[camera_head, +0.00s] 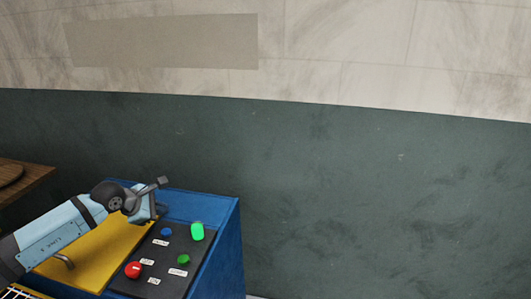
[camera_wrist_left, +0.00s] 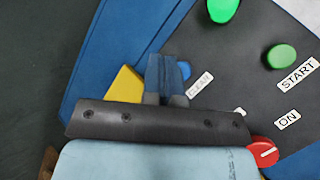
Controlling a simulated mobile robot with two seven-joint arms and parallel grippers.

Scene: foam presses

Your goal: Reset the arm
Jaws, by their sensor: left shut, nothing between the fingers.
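My left arm comes in from the left in the head view. My left gripper (camera_head: 159,209) is over the far part of the blue console, close above its top. Its fingers are shut with nothing between them; they also show shut in the left wrist view (camera_wrist_left: 167,78). The black control panel (camera_head: 150,288) carries a red knob (camera_head: 133,270), a blue button (camera_head: 166,232), a small green button (camera_head: 183,259) and a bright green button or lamp (camera_head: 197,231). In the wrist view, the fingers hide part of the blue button. My right gripper is not in view.
The blue console (camera_head: 222,243) has a yellow plate (camera_head: 105,250) with a metal handle (camera_head: 64,260) left of the panel. A wooden surface (camera_head: 30,180) stands at the far left. The green and pale wall (camera_head: 370,200) is behind; the right side looks free.

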